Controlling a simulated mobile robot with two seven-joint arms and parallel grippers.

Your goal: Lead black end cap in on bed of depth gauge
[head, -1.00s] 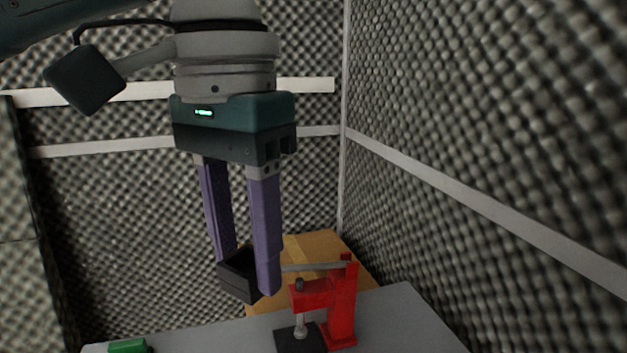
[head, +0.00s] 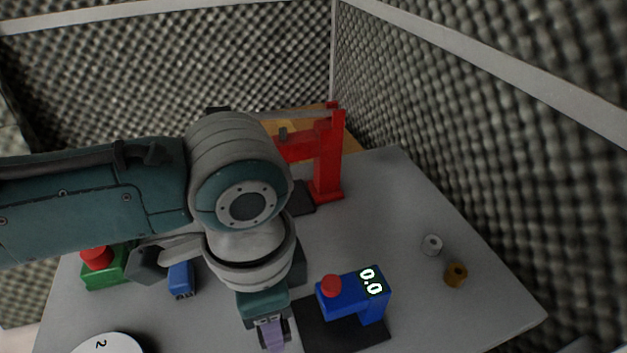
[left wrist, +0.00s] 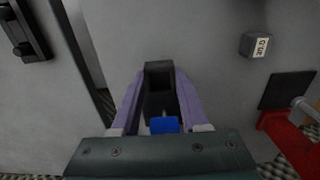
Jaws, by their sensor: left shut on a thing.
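My left gripper (head: 271,336) points down over the near part of the table in the head view, just left of the depth gauge. Its purple fingers are shut on the black end cap (left wrist: 158,72), a dark box-like piece between the fingertips in the left wrist view. In the head view the cap is mostly hidden by the gripper. The depth gauge (head: 342,299) is blue, with a red knob and a display reading 0.0. Its flat black bed (head: 368,338) looks bare where it shows. The cap appears beside the bed; contact cannot be told. My right gripper is not in view.
A red press (head: 326,160) stands behind, also in the wrist view (left wrist: 285,130). A white ring (head: 432,245) and a brass ring (head: 456,276) lie right. A green box with red button (head: 105,268), a blue block (head: 181,280) and a white disc (head: 108,345) are left.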

